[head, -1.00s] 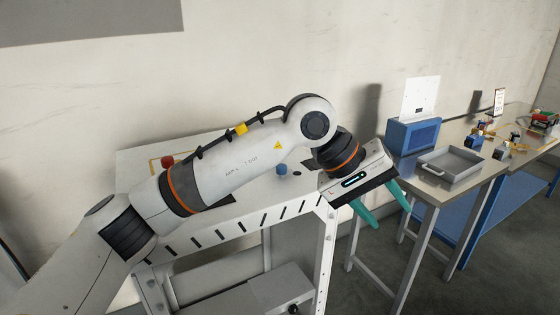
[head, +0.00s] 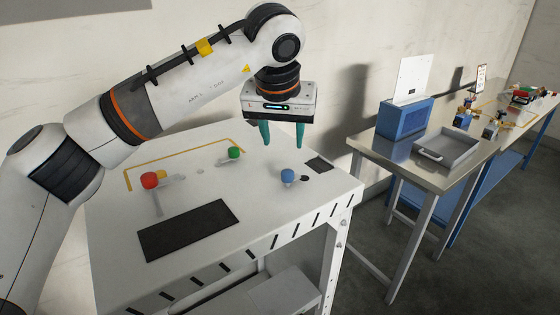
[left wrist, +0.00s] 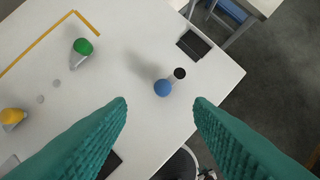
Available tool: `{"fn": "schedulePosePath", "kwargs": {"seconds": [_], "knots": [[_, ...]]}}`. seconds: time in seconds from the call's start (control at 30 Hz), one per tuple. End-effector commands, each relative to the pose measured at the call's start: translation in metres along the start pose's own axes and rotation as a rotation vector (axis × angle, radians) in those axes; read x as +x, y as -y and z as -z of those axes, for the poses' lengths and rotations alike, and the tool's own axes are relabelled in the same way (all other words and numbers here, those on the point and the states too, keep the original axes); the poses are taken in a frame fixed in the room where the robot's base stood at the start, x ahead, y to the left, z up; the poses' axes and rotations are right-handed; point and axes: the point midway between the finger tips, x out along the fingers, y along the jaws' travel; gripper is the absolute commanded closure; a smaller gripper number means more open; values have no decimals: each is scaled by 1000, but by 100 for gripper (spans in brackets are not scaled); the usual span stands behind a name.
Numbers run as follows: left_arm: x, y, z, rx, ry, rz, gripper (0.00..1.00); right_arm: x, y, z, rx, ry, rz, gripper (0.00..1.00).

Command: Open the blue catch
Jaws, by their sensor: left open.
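The blue catch (head: 288,175) is a round blue knob near the right side of the white table top, beside a small black spot. It also shows in the left wrist view (left wrist: 163,88), ahead of and between my two fingers. My left gripper (head: 283,142) has teal fingers pointing down, open and empty, above the table and apart from the blue knob. In the left wrist view the fingertips (left wrist: 162,102) are spread on either side of it. My right gripper is in neither view.
A red knob (head: 149,180), a green knob (head: 235,153) and a yellow knob (left wrist: 13,116) stand on the same table. A dark panel (head: 187,230) lies at its front. A metal bench to the right holds a blue box (head: 405,119) and a grey tray (head: 447,150).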

Motion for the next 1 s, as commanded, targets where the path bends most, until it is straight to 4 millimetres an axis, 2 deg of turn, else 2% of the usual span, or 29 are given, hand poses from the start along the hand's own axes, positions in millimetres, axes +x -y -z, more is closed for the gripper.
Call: {"fn": "schedulePosePath", "kwargs": {"seconds": [0.23,0.37,0.5,0.7,0.97,1.0], "knots": [[48,0,1,-1,-7,1,53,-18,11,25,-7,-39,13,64],[73,1,1,-1,-6,3,53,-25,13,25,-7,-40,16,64],[92,1,0,-1,-4,3,53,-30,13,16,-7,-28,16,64],[105,1,1,0,-2,3,53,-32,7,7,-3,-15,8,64],[106,1,1,0,-1,2,53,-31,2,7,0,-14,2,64],[106,1,1,0,-1,2,59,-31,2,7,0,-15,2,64]]}}
